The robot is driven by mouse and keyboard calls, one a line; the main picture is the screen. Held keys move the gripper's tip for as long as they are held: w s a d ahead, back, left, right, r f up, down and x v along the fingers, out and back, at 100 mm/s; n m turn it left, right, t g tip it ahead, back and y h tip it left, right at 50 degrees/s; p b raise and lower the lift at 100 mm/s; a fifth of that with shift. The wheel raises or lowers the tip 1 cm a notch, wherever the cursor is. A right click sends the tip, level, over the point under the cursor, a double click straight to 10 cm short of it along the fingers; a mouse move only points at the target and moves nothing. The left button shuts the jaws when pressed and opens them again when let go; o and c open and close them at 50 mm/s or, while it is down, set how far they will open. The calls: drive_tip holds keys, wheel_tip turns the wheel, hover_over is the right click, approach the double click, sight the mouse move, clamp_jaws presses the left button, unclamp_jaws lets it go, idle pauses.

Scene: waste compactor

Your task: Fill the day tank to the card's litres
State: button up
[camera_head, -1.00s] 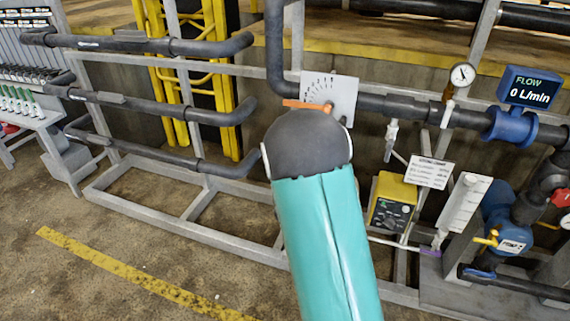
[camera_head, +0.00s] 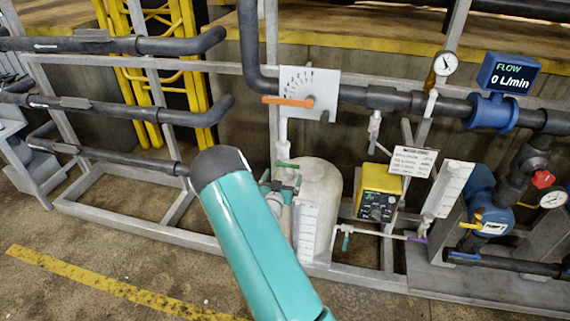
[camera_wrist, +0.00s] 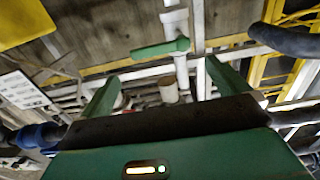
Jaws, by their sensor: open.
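The pale cylindrical day tank (camera_head: 325,190) stands on the frame in the head view, with a white level scale (camera_head: 306,232) on its front. A green valve handle (camera_head: 287,165) sits on the pipe above its left side. It also shows in the wrist view as a green bar (camera_wrist: 160,48) on a white pipe, ahead of my fingers. My gripper (camera_wrist: 165,88) is open and empty, its green fingers apart. My arm hides most of it in the head view. A white card (camera_head: 413,161) hangs to the right; its text is too small to read.
An orange lever (camera_head: 289,101) on a dial plate (camera_head: 325,85) lies pointing left. The blue flow display (camera_head: 508,74) reads 0 L/min. A yellow control box (camera_head: 379,193), a scaled tube (camera_head: 449,190) and a blue pump (camera_head: 485,205) stand right. Dark pipes cross the left.

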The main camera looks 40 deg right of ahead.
sight(287, 164)
drive_tip(key=x, duration=0.8)
drive_tip(key=shift+w, duration=0.15)
drive_tip(key=c, duration=1.2)
drive_tip(key=shift+o, duration=0.2)
drive_tip(key=shift+n, duration=0.3)
drive_tip(key=n, duration=0.1)
drive_tip(key=r+n, duration=0.1)
drive_tip(key=n, duration=0.2)
drive_tip(key=shift+w+a+r, duration=0.15)
drive_tip(key=shift+w+a, duration=0.1)
drive_tip(key=shift+w, duration=0.05)
drive_tip(key=shift+w+a+r+n, duration=0.1)
drive_tip(key=shift+w+r+n, duration=0.1)
drive_tip(key=shift+n, duration=0.65)
drive_tip(key=shift+w+a+r+n, duration=0.1)
drive_tip(key=shift+a+r+n, duration=0.05)
drive_tip(key=shift+n, duration=0.75)
drive_tip(key=shift+w+a+r+n, duration=0.1)
drive_tip(key=shift+w+r+n, duration=0.1)
drive_tip(key=shift+n, duration=0.65)
drive_tip(key=o, duration=1.2)
drive_tip(key=shift+c, duration=0.2)
